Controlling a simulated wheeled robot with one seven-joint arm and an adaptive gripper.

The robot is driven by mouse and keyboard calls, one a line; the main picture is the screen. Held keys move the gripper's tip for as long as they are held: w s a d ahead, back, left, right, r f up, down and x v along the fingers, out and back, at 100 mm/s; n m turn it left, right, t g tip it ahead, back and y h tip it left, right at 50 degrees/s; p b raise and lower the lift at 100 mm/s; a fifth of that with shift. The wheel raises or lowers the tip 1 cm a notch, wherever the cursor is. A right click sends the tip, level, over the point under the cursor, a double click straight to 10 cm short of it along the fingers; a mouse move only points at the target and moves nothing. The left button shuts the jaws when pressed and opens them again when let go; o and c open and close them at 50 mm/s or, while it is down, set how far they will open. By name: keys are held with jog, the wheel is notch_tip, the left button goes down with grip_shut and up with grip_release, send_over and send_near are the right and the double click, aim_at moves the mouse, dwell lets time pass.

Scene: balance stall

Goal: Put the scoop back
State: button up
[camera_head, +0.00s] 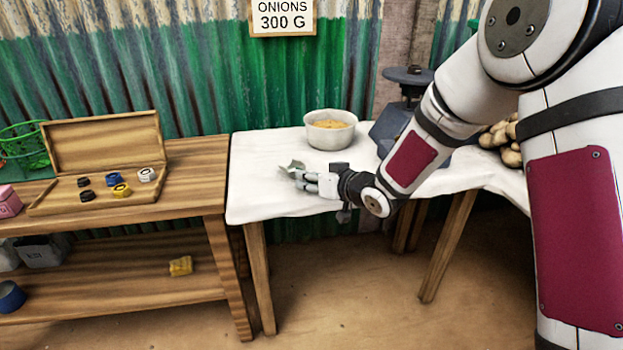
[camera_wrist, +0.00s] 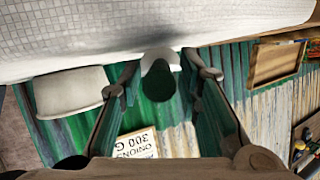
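A small grey-green scoop (camera_head: 292,165) is at the tip of my gripper (camera_head: 299,178), over the front left of the white-covered table. In the wrist view the scoop (camera_wrist: 160,75) shows as a pale rim around a dark green shape between the fingertips of my gripper (camera_wrist: 160,68). The fingers stand apart on either side of it; whether they press on it is unclear. Whether the scoop rests on the cloth or is lifted is also unclear. A white bowl (camera_head: 331,139) of yellowish grain stands behind and right of the gripper; it also shows in the wrist view (camera_wrist: 68,93).
The white-covered table (camera_head: 262,190) has a dark scale (camera_head: 392,125) and some potato-like produce (camera_head: 505,140) further right. A wooden bench (camera_head: 190,180) at left carries an open box (camera_head: 100,145) of weights. The sign (camera_head: 282,17) reads onions 300 g. Cloth left of the gripper is clear.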

jog(key=shift+r, duration=0.1)
jog(key=shift+s+d+r, duration=0.1)
jog(key=shift+s+r, duration=0.05)
jog(key=shift+r, duration=0.05)
jog(key=p+v, duration=0.3)
jog(key=v, duration=0.8)
jog(key=shift+s+d, duration=0.2)
jog(key=shift+d, duration=0.05)
